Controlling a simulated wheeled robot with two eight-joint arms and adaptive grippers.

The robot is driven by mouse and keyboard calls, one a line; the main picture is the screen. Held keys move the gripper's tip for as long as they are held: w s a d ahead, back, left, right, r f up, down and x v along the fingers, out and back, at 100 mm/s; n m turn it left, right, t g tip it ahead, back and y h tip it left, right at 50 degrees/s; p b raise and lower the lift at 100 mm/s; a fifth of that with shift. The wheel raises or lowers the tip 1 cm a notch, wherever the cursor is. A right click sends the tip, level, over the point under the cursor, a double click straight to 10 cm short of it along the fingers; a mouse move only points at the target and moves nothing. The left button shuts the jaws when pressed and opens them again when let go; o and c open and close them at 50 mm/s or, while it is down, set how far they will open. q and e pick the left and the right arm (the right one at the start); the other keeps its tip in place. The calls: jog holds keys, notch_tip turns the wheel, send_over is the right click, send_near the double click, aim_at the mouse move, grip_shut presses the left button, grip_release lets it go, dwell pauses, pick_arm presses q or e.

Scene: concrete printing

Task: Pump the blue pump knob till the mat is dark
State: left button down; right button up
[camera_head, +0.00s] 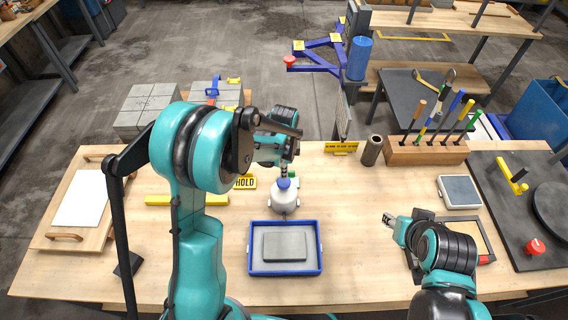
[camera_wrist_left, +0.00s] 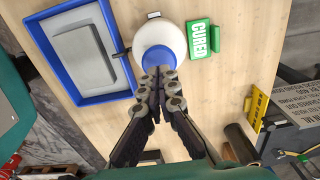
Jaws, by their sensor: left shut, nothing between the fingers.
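A white pump bottle (camera_head: 286,205) with a blue pump knob (camera_head: 284,183) stands on the wooden table behind a blue tray (camera_head: 285,271). A grey mat (camera_head: 285,246) lies in the tray; its top looks mid grey. My left gripper (camera_head: 284,174) is shut and empty, pointing down right over the knob. In the left wrist view its fingertips (camera_wrist_left: 161,76) overlap the near side of the blue knob (camera_wrist_left: 157,58); I cannot tell whether they press on it. My right gripper (camera_head: 389,220) hangs over the table to the right; its fingers are too small to judge.
A green CURED block (camera_wrist_left: 203,38) stands close beside the bottle. A yellow HOLD block (camera_head: 244,182) and yellow bar are to the left. A wooden tool rack (camera_head: 425,153) and dark cylinder (camera_head: 372,150) stand at the back right. Table in front of the tray is clear.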

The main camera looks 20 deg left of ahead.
aim_at(284, 181)
pick_arm(q)
jog(key=shift+f, duration=1.2)
jog(key=shift+f, duration=0.1)
notch_tip(284, 181, down, 3)
jog(key=b, duration=0.3)
jog(key=shift+r, duration=0.2)
jog(key=shift+s+r, duration=0.1)
jog(key=shift+r, duration=0.05)
